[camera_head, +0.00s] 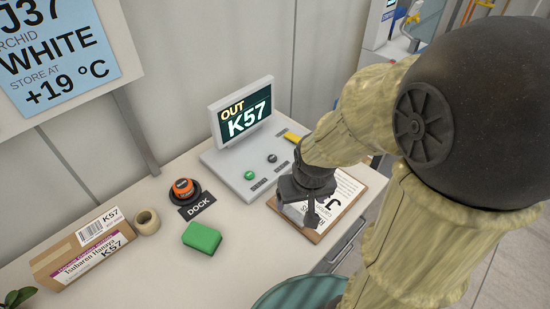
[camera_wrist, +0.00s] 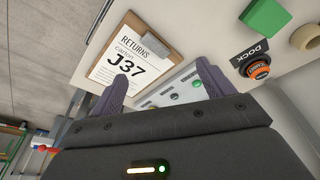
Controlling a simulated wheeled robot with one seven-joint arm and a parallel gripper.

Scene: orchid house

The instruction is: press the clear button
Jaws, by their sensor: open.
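The console (camera_head: 236,182) is a pale slanted panel with a screen (camera_head: 244,112) reading "OUT K57". On its panel are a green button (camera_head: 249,175) and a dark button (camera_head: 272,158), each with a small dark label too small to read. I cannot tell which one is the clear button. My gripper (camera_head: 311,212) is right of the console, above the clipboard, and touches no button. In the wrist view, my gripper (camera_wrist: 160,88) has its fingers spread and empty, with the console (camera_wrist: 168,92) and green button (camera_wrist: 196,84) beyond them, partly hidden by the right finger.
A clipboard (camera_head: 357,204) with a "Returns, carton J37" sheet lies right of the console. Left are a dock with an orange-topped device (camera_head: 183,188), a green block (camera_head: 201,238), a tape roll (camera_head: 147,221) and a K57 carton (camera_head: 82,248). The bench front is mostly clear.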

